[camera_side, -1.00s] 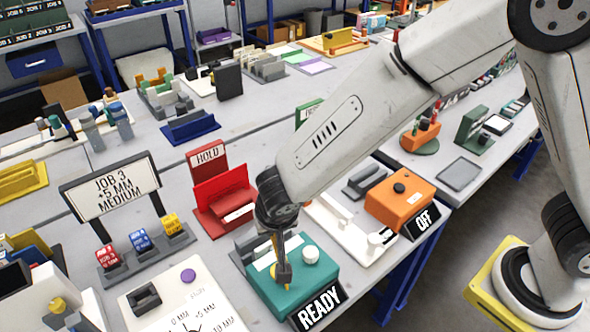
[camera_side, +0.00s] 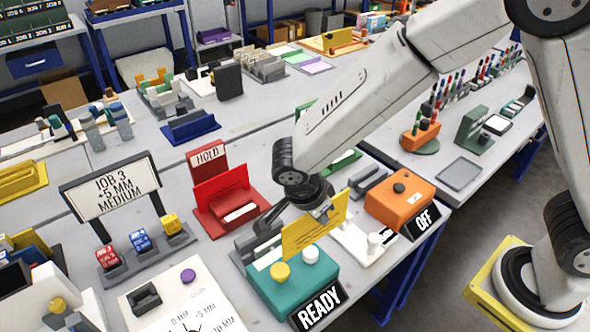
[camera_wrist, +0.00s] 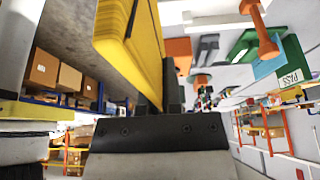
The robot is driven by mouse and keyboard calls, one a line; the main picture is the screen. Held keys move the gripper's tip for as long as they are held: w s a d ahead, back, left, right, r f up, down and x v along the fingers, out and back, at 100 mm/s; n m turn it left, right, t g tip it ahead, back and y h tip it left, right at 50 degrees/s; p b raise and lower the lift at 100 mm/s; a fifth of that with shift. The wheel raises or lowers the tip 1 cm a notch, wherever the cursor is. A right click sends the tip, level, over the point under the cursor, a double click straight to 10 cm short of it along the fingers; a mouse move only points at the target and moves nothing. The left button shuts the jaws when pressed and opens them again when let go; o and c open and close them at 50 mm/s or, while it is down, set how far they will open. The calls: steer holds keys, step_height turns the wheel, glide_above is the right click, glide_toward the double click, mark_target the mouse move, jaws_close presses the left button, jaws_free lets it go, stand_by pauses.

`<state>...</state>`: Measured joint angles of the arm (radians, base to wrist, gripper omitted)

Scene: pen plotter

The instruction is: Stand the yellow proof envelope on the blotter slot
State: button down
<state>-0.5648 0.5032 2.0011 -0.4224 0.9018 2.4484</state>
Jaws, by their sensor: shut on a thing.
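The yellow proof envelope (camera_side: 314,226) is a flat yellow panel, held tilted in the air above the back of the teal READY box. My gripper (camera_side: 325,211) is shut on it, and the envelope hides part of the fingers in the side view. In the wrist view the envelope (camera_wrist: 128,45) rises between the fingers of my gripper (camera_wrist: 172,95). A grey slotted holder (camera_side: 262,244) stands behind the teal box, partly hidden by the box and envelope. No label shows whether it is the blotter slot.
The teal READY box (camera_side: 300,290) has a yellow and a white knob. The red HOLD stand (camera_side: 228,210) is behind left. The orange OFF box (camera_side: 400,200) and a white tray (camera_side: 352,240) are at right. A grey holder (camera_side: 368,182) stands behind the OFF box.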

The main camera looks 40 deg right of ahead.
steer(key=w+a+f, duration=0.4)
steer(key=w+f, duration=0.5)
steer(key=w, duration=0.3)
steer(key=shift+w+a+f, duration=0.15)
steer(key=shift+w, duration=0.25)
steer(key=shift+w+f, duration=0.15)
steer(key=shift+f, duration=0.8)
steer(key=shift+w+f, duration=0.1)
steer(key=shift+f, duration=0.8)
steer(key=shift+f, duration=0.1)
